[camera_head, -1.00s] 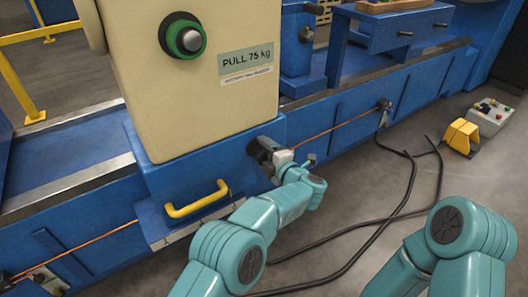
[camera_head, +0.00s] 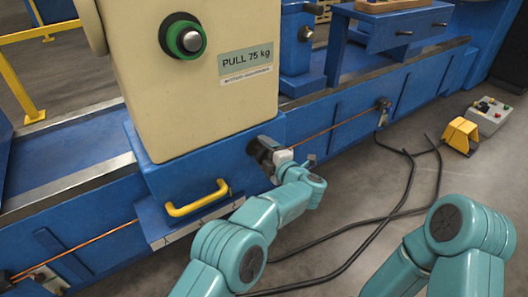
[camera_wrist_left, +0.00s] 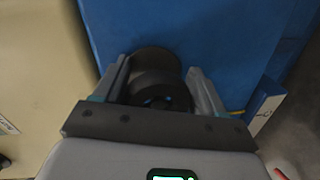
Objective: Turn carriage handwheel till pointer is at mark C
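The carriage handwheel (camera_head: 264,152) is a dark round wheel on the blue base of the cream carriage, mostly hidden by my left gripper (camera_head: 275,157) in the head view. In the left wrist view, the handwheel (camera_wrist_left: 158,72) with its dark hub sits between the two fingers of the left gripper (camera_wrist_left: 160,82). My right gripper is out of view.
A yellow handle (camera_head: 196,199) sticks out left of the handwheel. An orange cord (camera_head: 340,124) runs along the blue bed. Black cables (camera_head: 385,215) lie on the floor, with a yellow pedal (camera_head: 460,135) and a control box (camera_head: 489,116) at right.

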